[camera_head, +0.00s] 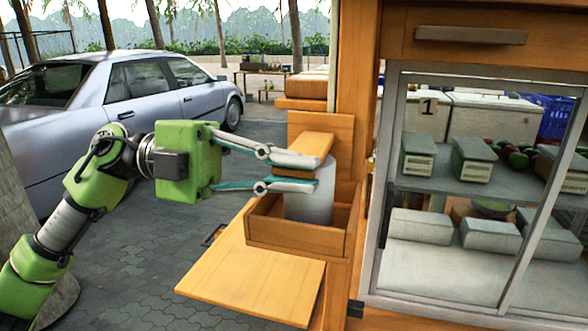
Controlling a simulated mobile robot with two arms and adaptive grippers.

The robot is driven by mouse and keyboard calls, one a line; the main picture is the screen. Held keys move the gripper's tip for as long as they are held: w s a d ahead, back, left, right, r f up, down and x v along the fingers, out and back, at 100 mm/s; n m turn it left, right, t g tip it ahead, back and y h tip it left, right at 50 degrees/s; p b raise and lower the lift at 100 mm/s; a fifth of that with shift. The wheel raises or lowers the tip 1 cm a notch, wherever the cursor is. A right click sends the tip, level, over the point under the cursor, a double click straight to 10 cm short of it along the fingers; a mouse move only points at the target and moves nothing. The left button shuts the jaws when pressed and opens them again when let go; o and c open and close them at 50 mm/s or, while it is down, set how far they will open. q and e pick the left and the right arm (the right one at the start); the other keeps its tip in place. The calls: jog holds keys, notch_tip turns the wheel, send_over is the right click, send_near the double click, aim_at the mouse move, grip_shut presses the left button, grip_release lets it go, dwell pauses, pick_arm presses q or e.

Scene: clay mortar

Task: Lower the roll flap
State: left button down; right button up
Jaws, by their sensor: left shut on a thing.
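The roll flap (308,144) is a light wooden plate. It lies raised over a white-grey roll (318,200), which stands upright in an open wooden box (290,240) on the side of the wooden stall. My left gripper (296,173) comes in from the left, with one finger above the flap's near edge and one below it, shut on it. The fingers hide part of the flap and the top of the roll. My right gripper is not in view.
A wooden board (250,278) juts out below the box. To the right, a glass-fronted cabinet (375,270) holds several grey boxes and fruit. A silver car (130,95) is parked behind my arm. Paved ground (130,270) is open at the lower left.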

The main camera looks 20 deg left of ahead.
pick_arm(q)
jog(key=shift+f, duration=0.3)
jog(key=c, duration=2.2)
grip_release()
jog(key=shift+o, duration=0.2)
jog(key=shift+a, duration=0.1)
jog(key=shift+r, duration=0.1)
jog(key=shift+a, duration=0.15)
jog(key=a, duration=1.1)
jog(key=shift+w+a, duration=0.25)
jog(key=shift+a, duration=0.1)
